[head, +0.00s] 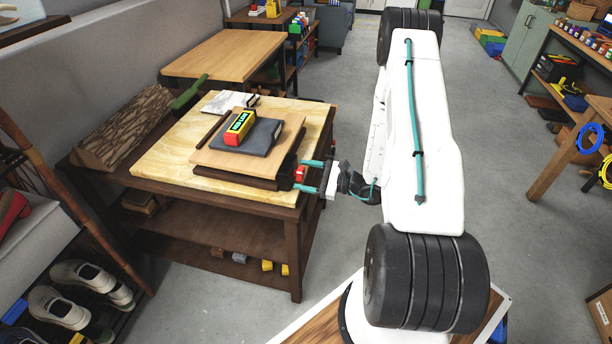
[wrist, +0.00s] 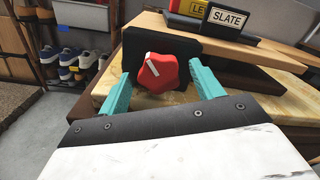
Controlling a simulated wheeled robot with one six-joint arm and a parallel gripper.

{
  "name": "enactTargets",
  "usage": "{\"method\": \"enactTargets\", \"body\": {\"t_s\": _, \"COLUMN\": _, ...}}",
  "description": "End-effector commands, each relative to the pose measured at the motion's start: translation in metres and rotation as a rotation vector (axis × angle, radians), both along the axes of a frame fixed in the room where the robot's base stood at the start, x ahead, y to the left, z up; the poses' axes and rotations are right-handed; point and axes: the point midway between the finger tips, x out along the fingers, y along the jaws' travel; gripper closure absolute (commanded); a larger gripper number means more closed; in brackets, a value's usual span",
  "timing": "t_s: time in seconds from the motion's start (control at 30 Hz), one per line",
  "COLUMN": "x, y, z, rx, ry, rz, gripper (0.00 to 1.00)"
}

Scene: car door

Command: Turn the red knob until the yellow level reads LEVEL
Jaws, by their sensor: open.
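The red knob (wrist: 160,73) has a lobed rim and a white mark pointing to its upper left. It sits on the front of a dark block (wrist: 195,50) under a tilting wooden board. In the head view the knob (head: 300,174) is at the board's right side. My gripper (wrist: 160,88) is open, with one teal finger on each side of the knob; I cannot tell whether they touch it. The yellow level (head: 239,127) lies on a dark slate (head: 262,141) on the board (head: 218,158). Its green display is too small to read. In the wrist view only part of the level (wrist: 190,7) shows.
Shoes (head: 60,303) fill a rack at left. Open floor lies behind my arm.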

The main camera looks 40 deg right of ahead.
Motion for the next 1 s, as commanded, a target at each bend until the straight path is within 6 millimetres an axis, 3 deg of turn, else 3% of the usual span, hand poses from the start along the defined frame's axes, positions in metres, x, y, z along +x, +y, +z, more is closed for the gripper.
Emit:
{"method": "enactTargets", "body": {"t_s": 0.13, "x": 0.0, "y": -0.0001, "z": 0.0, "rx": 0.0, "ry": 0.0, "rz": 0.0, "gripper": 0.34}}
{"method": "enactTargets", "body": {"t_s": 0.17, "x": -0.0001, "y": -0.0001, "z": 0.0001, "rx": 0.0, "ry": 0.0, "rz": 0.0, "gripper": 0.4}}
{"method": "enactTargets", "body": {"t_s": 0.3, "x": -0.0001, "y": -0.0002, "z": 0.0001, "rx": 0.0, "ry": 0.0, "rz": 0.001, "gripper": 0.79}}
{"method": "enactTargets", "body": {"t_s": 0.53, "x": -0.0003, "y": -0.0004, "z": 0.0, "rx": 0.035, "ry": 0.026, "rz": 0.001, "gripper": 0.79}}
{"method": "enactTargets", "body": {"t_s": 1.0, "x": -0.001, "y": 0.0, "z": -0.0002, "rx": 0.362, "ry": 0.267, "rz": 0.0, "gripper": 0.79}}
